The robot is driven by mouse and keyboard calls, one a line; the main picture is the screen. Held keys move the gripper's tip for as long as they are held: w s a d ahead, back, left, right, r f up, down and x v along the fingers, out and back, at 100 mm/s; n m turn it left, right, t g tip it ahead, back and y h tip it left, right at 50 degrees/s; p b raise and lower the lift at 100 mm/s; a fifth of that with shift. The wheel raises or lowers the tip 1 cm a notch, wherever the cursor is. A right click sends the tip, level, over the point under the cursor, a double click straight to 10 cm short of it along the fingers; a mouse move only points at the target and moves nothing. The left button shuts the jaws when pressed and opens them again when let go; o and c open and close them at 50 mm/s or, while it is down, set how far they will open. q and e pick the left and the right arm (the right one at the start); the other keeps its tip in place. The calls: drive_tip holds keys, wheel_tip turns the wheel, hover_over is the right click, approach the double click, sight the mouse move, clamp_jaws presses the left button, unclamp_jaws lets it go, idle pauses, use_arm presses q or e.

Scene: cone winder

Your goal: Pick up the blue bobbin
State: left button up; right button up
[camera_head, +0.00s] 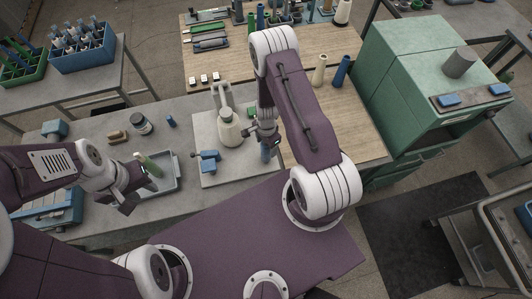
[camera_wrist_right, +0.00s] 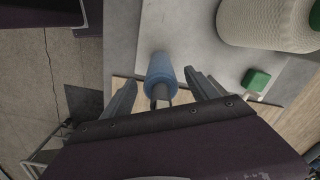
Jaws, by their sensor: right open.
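The blue bobbin (camera_wrist_right: 160,70) stands between the spread fingers of my right gripper (camera_wrist_right: 161,80) in the right wrist view, with a gap to each finger. A grey spindle end shows at its near end. In the head view the blue bobbin (camera_head: 265,152) is partly hidden under my right gripper (camera_head: 264,141), at the right edge of a light grey plate (camera_head: 215,177). My right gripper is open and empty. My left gripper (camera_head: 139,191) appears open and empty, close to the grey tray with a green bobbin (camera_head: 149,164).
A cream yarn cone (camera_head: 230,132) stands left of the blue bobbin, with a small green block (camera_wrist_right: 257,80) nearby. Another blue bobbin (camera_head: 341,70) stands on the wooden table behind. A green cabinet (camera_head: 405,75) is at right.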

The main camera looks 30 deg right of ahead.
drive_tip(key=shift+w, duration=0.1)
drive_tip(key=c, duration=1.3)
drive_tip(key=shift+o, duration=0.2)
drive_tip(key=shift+r, duration=0.1)
